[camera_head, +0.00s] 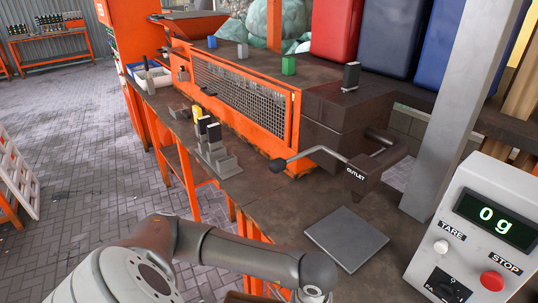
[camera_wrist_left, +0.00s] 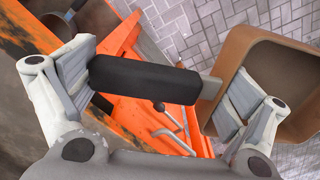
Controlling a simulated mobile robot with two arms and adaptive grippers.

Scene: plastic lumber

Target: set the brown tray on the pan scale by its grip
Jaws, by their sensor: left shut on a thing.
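My left gripper (camera_wrist_left: 157,82) is shut on the black grip of the brown tray, with its fingers at the two ends of the grip (camera_wrist_left: 145,80). The open brown tray (camera_wrist_left: 222,80) hangs at the right of the left wrist view, partly cut off by the frame, over the paved floor. In the head view my left arm reaches along the bottom, and its gripper is below the frame. The scale's flat grey pan (camera_head: 346,238) lies bare on the dark bench. Its display box (camera_head: 478,235) at the right reads 0 g. My right gripper is not in view.
A dark outlet spout (camera_head: 362,176) and a crank handle (camera_head: 305,155) stand just behind the pan. A grey post (camera_head: 448,105) rises behind the display box.

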